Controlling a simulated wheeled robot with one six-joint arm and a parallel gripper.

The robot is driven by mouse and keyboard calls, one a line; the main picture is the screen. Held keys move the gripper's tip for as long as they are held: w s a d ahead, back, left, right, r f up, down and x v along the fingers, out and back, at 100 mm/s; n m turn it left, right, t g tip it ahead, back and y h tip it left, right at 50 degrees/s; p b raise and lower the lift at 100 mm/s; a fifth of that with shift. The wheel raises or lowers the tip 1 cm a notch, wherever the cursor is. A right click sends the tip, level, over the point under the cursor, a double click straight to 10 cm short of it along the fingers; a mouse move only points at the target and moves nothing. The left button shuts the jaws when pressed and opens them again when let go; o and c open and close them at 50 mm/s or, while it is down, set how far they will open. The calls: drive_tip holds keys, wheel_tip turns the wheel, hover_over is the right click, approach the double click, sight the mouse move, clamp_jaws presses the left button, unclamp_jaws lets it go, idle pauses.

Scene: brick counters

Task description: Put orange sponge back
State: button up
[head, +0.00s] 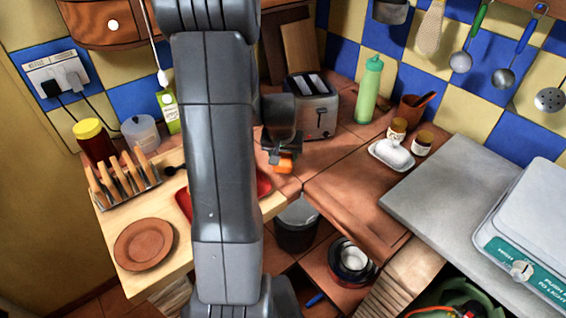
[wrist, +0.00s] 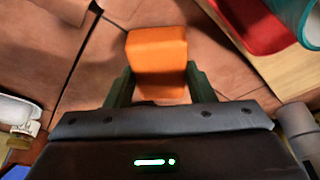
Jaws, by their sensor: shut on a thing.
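The orange sponge (wrist: 157,55) is a small block held between the two dark fingers of my gripper (wrist: 158,84) in the wrist view. In the head view the sponge (head: 284,164) shows below my gripper (head: 276,156), in front of the toaster. My gripper is shut on it, over the brown tiled counter (head: 330,160). I cannot tell how high above the tiles it is. A red tray (head: 263,186) lies on the wooden board at left, mostly hidden behind my arm. The red tray (wrist: 250,22) also shows at the upper right of the wrist view.
A toaster (head: 312,105), a green bottle (head: 368,92) and a white butter dish (head: 391,155) stand on the counter. A toast rack (head: 124,180) and a brown plate (head: 143,244) are on the left board. A dark bin (head: 296,226) stands below. Tiles right of my gripper are clear.

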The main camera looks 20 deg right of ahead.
sight(283, 159)
wheel_tip(283, 159, down, 3)
drive_tip(key=shift+f, duration=0.2)
drive_tip(key=o, duration=0.9)
drive_tip(key=v, duration=1.2)
drive_tip(key=shift+a, duration=0.1)
